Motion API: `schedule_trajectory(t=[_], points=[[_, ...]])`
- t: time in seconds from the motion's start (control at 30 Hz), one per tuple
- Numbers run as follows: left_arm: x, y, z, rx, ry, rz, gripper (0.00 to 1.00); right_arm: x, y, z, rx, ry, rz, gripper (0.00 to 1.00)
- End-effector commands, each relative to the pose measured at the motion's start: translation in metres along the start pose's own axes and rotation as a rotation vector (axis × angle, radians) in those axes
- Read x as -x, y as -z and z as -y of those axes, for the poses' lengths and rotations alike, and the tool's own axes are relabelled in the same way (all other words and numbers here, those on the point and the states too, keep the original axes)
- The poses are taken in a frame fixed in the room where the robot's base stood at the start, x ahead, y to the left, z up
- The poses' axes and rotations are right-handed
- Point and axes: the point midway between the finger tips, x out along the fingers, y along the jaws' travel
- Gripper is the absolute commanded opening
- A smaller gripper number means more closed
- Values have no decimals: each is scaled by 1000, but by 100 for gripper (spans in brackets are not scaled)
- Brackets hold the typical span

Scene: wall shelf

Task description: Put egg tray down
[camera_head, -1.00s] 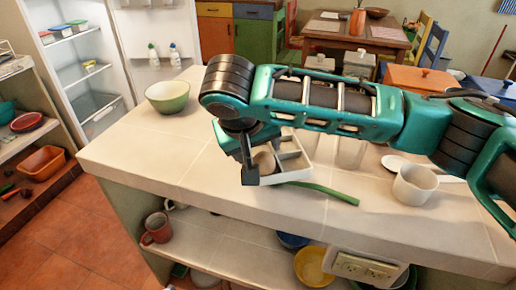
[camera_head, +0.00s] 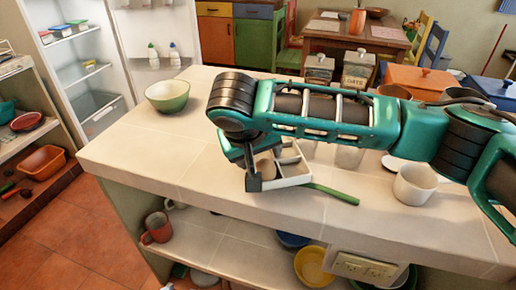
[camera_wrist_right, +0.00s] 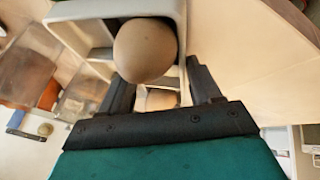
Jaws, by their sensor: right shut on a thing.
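The egg tray (camera_head: 293,182) is a white tray with several compartments, at the middle of the counter in the head view. It also shows in the right wrist view (camera_wrist_right: 90,11). A brown egg (camera_wrist_right: 145,50) sits in one compartment, and a second pale round shape shows partly behind it. My right gripper (camera_head: 256,178) is shut on the tray's near left side; its dark fingers show in the wrist view (camera_wrist_right: 160,90). The tray is at or just above the counter top; I cannot tell whether it touches. My arm hides part of it. My left gripper is not in view.
A green long thing (camera_head: 332,193) lies on the counter (camera_head: 150,150) close to the tray's right side. A white mug (camera_head: 415,185) stands farther right, and a green bowl (camera_head: 167,96) stands at the back left. The counter's front left is clear.

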Motion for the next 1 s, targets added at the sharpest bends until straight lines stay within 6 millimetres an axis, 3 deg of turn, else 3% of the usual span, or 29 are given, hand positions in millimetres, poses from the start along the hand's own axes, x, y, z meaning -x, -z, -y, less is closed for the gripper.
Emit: schedule_trajectory(t=[0.13, 0.17, 0.4, 0.77, 0.87, 1.0], points=[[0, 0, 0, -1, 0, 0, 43, -1, 0, 1, 0, 1, -2, 32], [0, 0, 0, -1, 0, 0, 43, -2, -1, 1, 0, 1, 0, 64], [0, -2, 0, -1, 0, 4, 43, -2, -1, 1, 0, 0, 0, 87], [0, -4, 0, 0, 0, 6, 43, 3, 2, -1, 0, -1, -3, 89], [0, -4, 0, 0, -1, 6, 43, 15, 6, -3, 1, 1, -4, 89], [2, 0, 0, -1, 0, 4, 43, 47, 6, -2, 2, 4, -4, 89]])
